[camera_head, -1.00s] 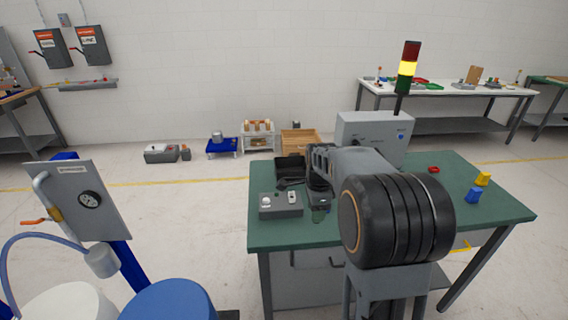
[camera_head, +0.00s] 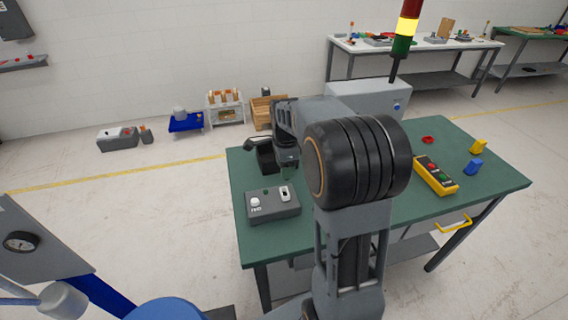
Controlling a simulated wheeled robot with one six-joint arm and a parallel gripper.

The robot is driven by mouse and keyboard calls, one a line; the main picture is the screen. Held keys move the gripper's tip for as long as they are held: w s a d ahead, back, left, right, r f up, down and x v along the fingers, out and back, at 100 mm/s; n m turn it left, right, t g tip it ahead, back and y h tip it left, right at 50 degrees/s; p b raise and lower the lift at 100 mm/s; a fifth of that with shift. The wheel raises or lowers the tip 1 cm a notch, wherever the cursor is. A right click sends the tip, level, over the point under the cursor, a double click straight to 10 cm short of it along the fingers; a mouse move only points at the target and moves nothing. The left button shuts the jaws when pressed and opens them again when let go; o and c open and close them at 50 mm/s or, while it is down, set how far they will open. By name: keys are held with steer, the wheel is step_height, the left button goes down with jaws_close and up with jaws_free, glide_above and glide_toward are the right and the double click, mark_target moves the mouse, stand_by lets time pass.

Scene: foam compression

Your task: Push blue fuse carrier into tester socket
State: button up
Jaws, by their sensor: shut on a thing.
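My gripper (camera_head: 287,168) is over the left part of the green table, pointing down just behind a grey box (camera_head: 272,207). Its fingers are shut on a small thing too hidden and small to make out. The grey box has a white knob and a white plate with a dark slot on top; I cannot tell whether this is the tester socket. A small blue block (camera_head: 474,167) stands at the table's right side, apart from my gripper; I cannot tell whether it is the fuse carrier.
The table's front right is clear.

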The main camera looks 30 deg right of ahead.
steer(key=shift+a+f+b, duration=0.1)
steer(key=shift+f+b, duration=1.9)
steer(key=shift+f, duration=0.85)
steer(key=shift+a+f+b, duration=0.1)
steer(key=shift+f+b, duration=0.9)
steer(key=shift+f, duration=0.45)
steer(key=o, duration=1.3)
steer(key=shift+c, duration=0.2)
steer(key=shift+r, duration=0.25)
steer(key=shift+r+p, duration=2.4)
steer(key=shift+r, duration=0.4)
